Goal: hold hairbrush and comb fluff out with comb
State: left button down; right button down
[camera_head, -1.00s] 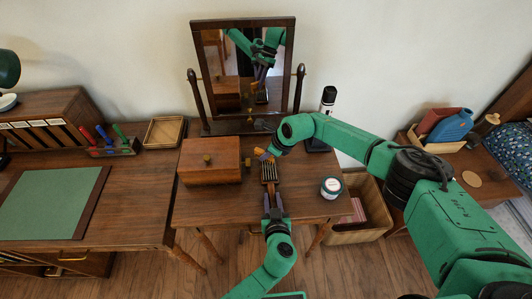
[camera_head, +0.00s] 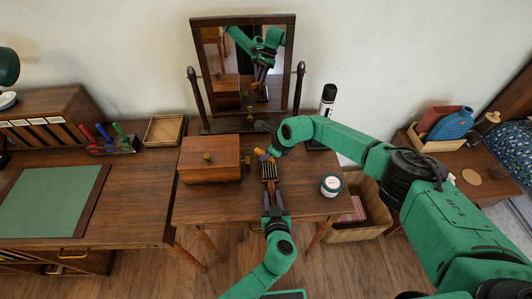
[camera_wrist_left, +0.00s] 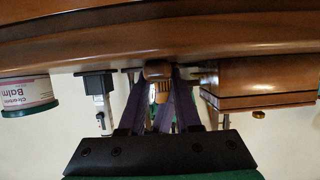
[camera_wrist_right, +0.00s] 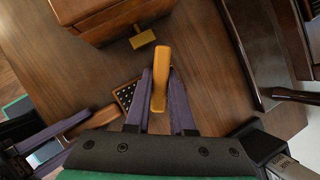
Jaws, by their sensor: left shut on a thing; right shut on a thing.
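My left gripper (camera_head: 273,205) is shut on the handle of a wooden hairbrush (camera_head: 269,172), over the table's front part. The brush's dark pad with pale dots (camera_wrist_right: 125,94) faces up in the right wrist view. My right gripper (camera_head: 267,152) is shut on an orange-yellow comb (camera_wrist_right: 161,72). The comb (camera_head: 261,154) is just beyond the brush's far end; in the right wrist view it is beside the pad, with a small gap in the picture. In the left wrist view the brush (camera_wrist_left: 157,71) shows between the purple fingers. I cannot make out any fluff.
A wooden box (camera_head: 210,160) with a knob stands left of the brush. A balm jar (camera_head: 331,186) stands to the right. A tilting mirror (camera_head: 248,125) and a dark bottle (camera_head: 326,103) are behind. A basket (camera_head: 362,228) stands right of the table.

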jog(key=shift+f, duration=0.15)
jog(key=shift+s, duration=2.05)
jog(key=shift+d, duration=0.85)
jog(key=shift+w+f, duration=0.1)
jog(key=shift+w, duration=1.9)
jog(key=shift+d, duration=0.75)
jog(key=shift+s+f, duration=0.1)
jog(key=shift+s, duration=1.9)
